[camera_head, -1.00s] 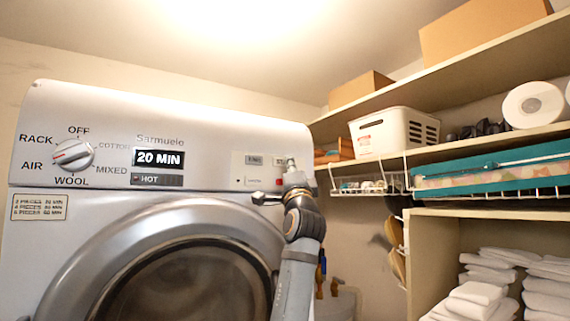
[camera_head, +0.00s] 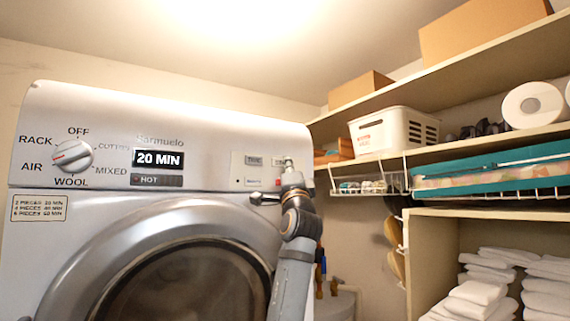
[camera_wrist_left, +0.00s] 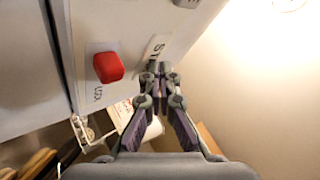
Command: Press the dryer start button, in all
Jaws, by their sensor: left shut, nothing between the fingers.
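The dryer (camera_head: 210,125) fills the left of the head view, with a dial (camera_head: 72,155), a display reading 20 MIN (camera_head: 158,158) and a small button panel (camera_head: 251,170) at its right end. My left gripper (camera_head: 289,163) is at that panel's right end, pointing up, and hides part of it. In the left wrist view the fingers (camera_wrist_left: 160,68) are shut and empty, in front of a white label (camera_wrist_left: 155,47) starting with ST, which they partly hide. A red button (camera_wrist_left: 108,67) sits left of the fingertips, apart from them. I cannot tell whether the fingertips touch the panel.
The round dryer door (camera_head: 190,225) bulges below the panel, left of my arm. Shelves at right hold a white basket (camera_head: 394,130), paper rolls (camera_head: 533,104), a teal basket (camera_head: 490,168) and folded towels (camera_head: 480,292). The space above the dryer is clear.

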